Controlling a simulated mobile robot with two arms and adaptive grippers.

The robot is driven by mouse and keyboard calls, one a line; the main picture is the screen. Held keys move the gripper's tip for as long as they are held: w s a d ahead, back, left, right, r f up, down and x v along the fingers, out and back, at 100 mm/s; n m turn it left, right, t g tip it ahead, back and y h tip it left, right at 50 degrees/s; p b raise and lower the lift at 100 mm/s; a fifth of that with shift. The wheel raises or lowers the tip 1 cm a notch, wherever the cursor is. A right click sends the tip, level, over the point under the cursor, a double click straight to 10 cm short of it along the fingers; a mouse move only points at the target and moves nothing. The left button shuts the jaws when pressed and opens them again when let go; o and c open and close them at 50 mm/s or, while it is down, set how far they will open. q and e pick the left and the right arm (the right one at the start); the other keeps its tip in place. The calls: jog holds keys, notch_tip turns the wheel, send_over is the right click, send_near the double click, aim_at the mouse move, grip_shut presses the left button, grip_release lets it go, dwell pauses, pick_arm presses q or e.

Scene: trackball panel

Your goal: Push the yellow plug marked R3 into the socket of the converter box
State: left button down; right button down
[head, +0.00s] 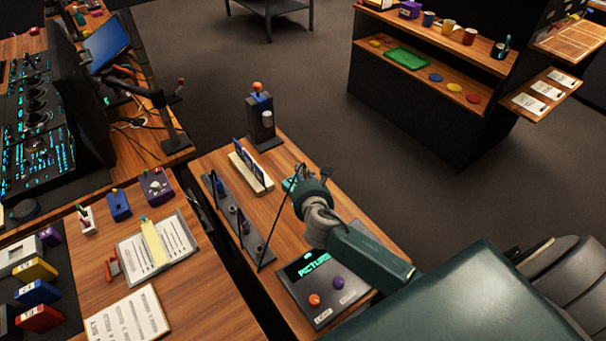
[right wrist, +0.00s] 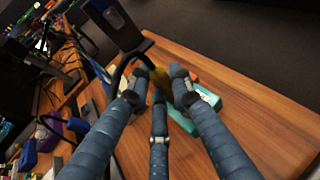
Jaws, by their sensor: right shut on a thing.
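My right gripper (right wrist: 156,92) is shut on the yellow plug (right wrist: 157,86), of which only a small part shows between the fingers. A black cable loops up beside it. The converter box, teal with a white label (right wrist: 207,96), lies on the wooden table just behind and right of the fingertips. The fingers hide part of the box, and I cannot tell whether the plug touches its socket. The R3 mark is not readable. In the head view my right gripper (head: 304,182) points over the table, largely covering the teal box (head: 289,184). My left gripper is not in view.
A dark post with an orange knob (head: 260,118) stands at the table's far end. A cream rack with blue cards (head: 250,172) and a dark rail (head: 229,218) stand left of the gripper. A dark panel with orange and purple knobs (head: 303,282) lies nearer.

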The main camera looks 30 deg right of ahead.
jog(key=shift+r, duration=0.1)
jog(key=shift+f+b, duration=0.95)
jog(key=shift+f, duration=0.8)
jog(key=c, duration=1.5)
grip_release()
jog(key=v, duration=1.2)
